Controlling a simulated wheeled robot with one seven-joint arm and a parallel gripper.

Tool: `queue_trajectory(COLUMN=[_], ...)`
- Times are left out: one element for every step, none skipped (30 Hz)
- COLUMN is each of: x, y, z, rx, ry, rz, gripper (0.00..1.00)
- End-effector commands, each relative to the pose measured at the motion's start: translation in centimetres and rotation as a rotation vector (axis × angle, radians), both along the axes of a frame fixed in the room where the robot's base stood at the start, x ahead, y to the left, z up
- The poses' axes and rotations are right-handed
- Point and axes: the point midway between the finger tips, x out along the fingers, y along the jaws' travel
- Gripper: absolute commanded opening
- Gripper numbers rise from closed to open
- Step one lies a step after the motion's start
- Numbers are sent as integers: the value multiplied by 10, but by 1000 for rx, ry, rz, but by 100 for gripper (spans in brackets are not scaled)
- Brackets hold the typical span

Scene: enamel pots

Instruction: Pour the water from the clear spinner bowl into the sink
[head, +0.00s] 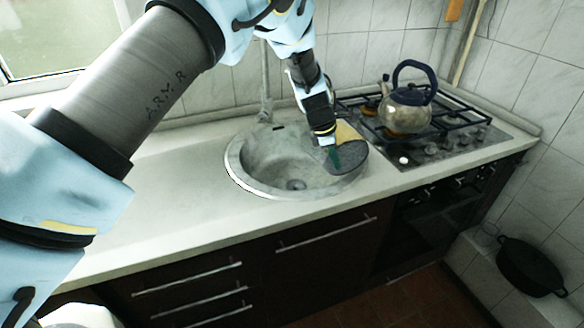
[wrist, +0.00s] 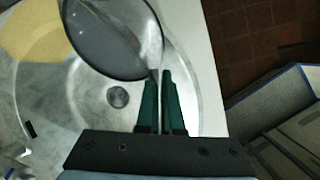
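The clear spinner bowl (head: 352,158) looks dark grey and see-through, and is held over the right side of the sink in the head view. In the wrist view the bowl (wrist: 112,40) fills the upper left, with its rim running to my fingers. My gripper (head: 333,155) has green fingers, which in the wrist view (wrist: 161,78) are close together on the bowl's rim. The bowl seems tilted, and I cannot tell whether water is in it. The round grey sink (head: 262,160) lies below, its drain (wrist: 118,97) showing beside the bowl in the wrist view.
A yellowish flat thing (head: 347,132) lies behind the bowl at the sink's right edge. A glass kettle (head: 405,108) with a dark handle stands on the gas hob (head: 455,130) to the right. The tap (head: 265,95) rises behind the sink. The counter (head: 165,205) left of the sink is clear.

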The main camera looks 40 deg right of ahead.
Motion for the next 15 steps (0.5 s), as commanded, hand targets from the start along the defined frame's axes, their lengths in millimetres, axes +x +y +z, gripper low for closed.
queue_trajectory(x=[-3,-5,-6,-7,-9,-10,-12,-12,-14,-15,-17,-19,-19,-21,-22], y=[-4,-5,-6,-7,-8,-10,-11,-11,-13,-14,-15,-17,-18,-20,-21], z=[1,1,1,1,1,1,0,0,1,1,0,0,0,1,4], rx=[11,22,34,43,52,66,77,88,102,113,126,142,155,167,187], ry=[-20,-30,-43,-54,-66,-80,-92,-104,-120,-134,-146,-164,-180,-195,-217], rz=[-4,-6,-5,-5,-5,-5,-6,-4,-6,-4,-6,-6,-5,-5,-5], gripper=[0,0,0,0,0,0,0,0,0,0,0,0,0,0,0])
